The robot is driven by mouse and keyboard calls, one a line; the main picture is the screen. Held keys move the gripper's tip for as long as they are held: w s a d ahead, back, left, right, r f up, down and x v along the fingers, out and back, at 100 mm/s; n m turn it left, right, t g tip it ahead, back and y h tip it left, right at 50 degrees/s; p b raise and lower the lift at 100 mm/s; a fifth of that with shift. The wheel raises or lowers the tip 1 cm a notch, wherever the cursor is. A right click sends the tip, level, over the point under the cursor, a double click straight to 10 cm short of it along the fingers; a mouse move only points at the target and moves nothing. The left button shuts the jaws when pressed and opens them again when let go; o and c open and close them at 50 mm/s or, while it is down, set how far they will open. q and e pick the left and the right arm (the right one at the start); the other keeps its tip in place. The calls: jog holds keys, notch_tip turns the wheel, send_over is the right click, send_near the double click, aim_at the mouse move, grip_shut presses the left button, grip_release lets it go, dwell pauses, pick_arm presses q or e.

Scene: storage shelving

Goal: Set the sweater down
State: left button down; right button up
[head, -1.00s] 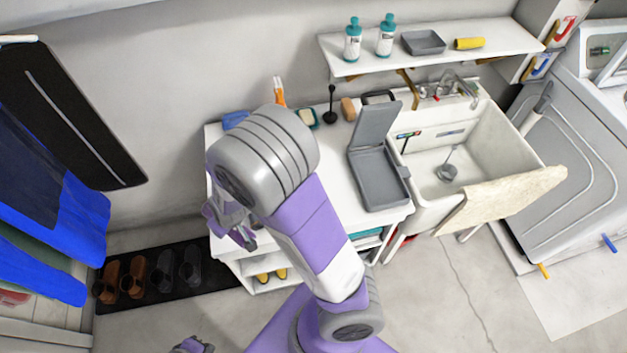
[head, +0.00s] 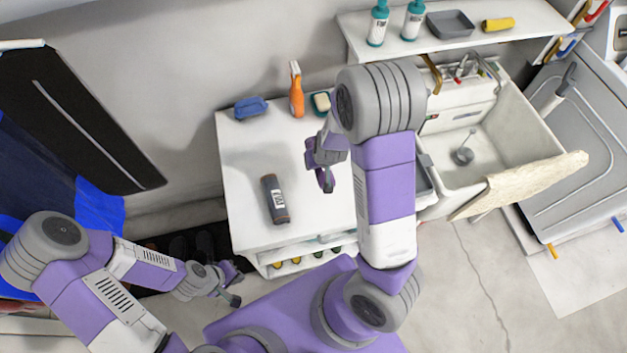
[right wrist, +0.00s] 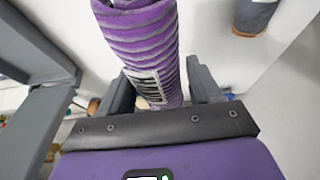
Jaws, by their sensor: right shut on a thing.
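A purple ribbed roll with a white label, which looks like the sweater (right wrist: 150,50), is between the fingers of my right gripper (right wrist: 160,92) in the right wrist view. In the head view my right gripper (head: 322,165) is over the right part of the white cabinet top (head: 245,150); the roll is hard to make out there. A dark grey-blue roll with a label and brown end (head: 275,200) lies on the cabinet top, left of that gripper. It also shows at the top right of the right wrist view (right wrist: 254,14). My left gripper (head: 235,285) is empty, fingers apart, in front of the cabinet.
A sink (head: 500,145) is to the right. The cabinet top is bare around the dark roll.

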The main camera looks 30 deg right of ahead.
jog(key=f+b, duration=0.1)
jog(key=f, duration=0.1)
jog(key=f+b, duration=0.1)
jog(key=f, duration=0.1)
jog(key=d+f+b, duration=0.1)
jog(key=f, duration=0.1)
jog(key=shift+f, duration=0.2)
notch_tip(320, 180, down, 4)
jog(key=shift+r+b, duration=0.2)
jog(key=shift+b, duration=0.4)
jog(key=shift+w+f, duration=0.15)
jog(key=shift+f, duration=0.05)
jog(key=shift+f, duration=0.15)
jog(key=o, duration=1.4)
jog(key=shift+c, duration=0.2)
jog(key=shift+o, duration=0.3)
